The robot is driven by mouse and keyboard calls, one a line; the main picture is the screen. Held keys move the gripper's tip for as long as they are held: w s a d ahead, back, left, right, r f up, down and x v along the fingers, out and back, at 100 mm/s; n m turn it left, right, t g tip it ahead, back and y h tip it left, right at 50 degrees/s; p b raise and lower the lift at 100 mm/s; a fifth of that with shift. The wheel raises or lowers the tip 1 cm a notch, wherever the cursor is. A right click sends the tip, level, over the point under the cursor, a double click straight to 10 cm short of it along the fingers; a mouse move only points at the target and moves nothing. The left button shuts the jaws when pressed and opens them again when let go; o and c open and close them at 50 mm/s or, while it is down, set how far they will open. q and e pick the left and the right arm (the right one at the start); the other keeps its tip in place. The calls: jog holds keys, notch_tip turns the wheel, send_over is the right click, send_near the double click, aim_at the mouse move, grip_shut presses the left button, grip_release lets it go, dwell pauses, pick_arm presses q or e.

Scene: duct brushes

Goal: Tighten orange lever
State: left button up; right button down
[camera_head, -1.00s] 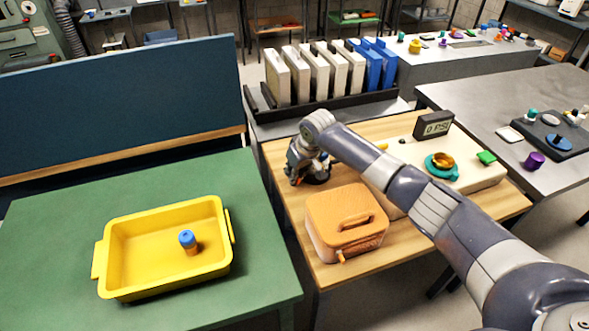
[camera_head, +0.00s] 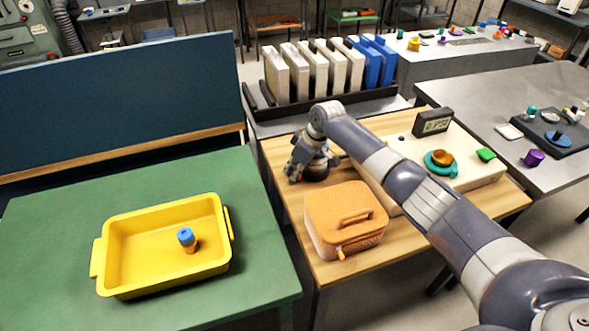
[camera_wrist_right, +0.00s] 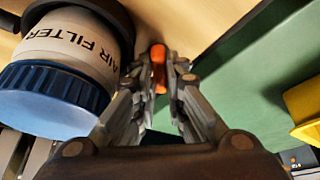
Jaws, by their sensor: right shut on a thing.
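The orange lever (camera_wrist_right: 159,68) stands between the fingertips of my right gripper (camera_wrist_right: 160,75) in the right wrist view, and the fingers are closed on it. Beside it on the left is a white cylinder marked AIR FILTER with a blue ribbed end (camera_wrist_right: 52,95) and a dark ring around its far end. In the head view my right gripper (camera_head: 298,167) is low over the wooden table's left side, next to a dark round part; the lever cannot be made out there. My left gripper is not in view.
An orange box (camera_head: 345,215) stands just in front of my right gripper. A cream unit (camera_head: 480,172) with a gauge lies to the right under my arm. The green table (camera_head: 60,215) on the left holds a yellow tray (camera_head: 165,284) with a blue-topped part (camera_head: 187,239).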

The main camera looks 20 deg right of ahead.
jog(key=c, duration=1.9)
grip_release()
